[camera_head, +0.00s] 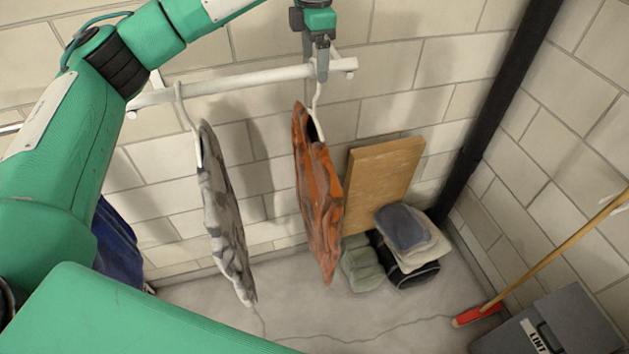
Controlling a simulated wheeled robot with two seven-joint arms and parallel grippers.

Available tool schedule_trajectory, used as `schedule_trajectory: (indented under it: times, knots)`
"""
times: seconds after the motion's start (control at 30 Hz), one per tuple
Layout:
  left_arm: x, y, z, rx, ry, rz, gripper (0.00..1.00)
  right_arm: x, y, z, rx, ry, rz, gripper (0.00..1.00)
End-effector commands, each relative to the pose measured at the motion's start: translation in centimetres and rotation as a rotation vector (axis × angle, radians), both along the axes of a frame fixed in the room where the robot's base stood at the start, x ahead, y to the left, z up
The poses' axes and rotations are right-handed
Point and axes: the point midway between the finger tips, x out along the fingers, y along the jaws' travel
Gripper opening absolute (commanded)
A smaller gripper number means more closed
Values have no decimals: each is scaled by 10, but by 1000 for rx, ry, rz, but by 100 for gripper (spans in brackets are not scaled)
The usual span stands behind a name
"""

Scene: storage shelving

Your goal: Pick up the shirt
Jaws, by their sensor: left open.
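An orange and brown patterned shirt (319,200) hangs on a white hanger near the right end of a white rail (240,80). A grey camouflage-patterned shirt (222,210) hangs on the rail to its left. A dark blue garment (117,245) hangs further left, partly hidden behind my green arm. My left gripper (322,72) is open. It points down at the rail's right end, right above the orange shirt, with its fingers at the hanger's hook. I cannot tell whether they touch the hook. My right gripper is not in view.
A wooden board (382,180) leans on the block wall behind folded fabric items (405,230) on the floor. A black pipe (500,100) runs up the corner. A broom with a red head (477,314) and a grey box (560,325) stand at the right. The floor below the shirts is clear.

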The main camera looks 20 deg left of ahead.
Motion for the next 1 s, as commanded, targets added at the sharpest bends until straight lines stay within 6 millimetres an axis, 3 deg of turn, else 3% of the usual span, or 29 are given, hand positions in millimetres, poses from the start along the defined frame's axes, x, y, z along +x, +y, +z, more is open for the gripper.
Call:
schedule_trajectory:
  times: [0.27,0.37,0.6,0.67,1.0]
  knots:
    - [0,0,-5,0,0,0,82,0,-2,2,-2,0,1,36]
    - [0,0,-5,0,0,0,66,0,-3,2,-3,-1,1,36]
    - [0,0,-4,0,0,0,19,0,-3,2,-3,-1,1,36]
    - [0,0,-4,-1,-1,0,10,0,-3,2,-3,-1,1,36]
    - [0,0,-2,-1,-2,0,10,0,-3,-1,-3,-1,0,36]
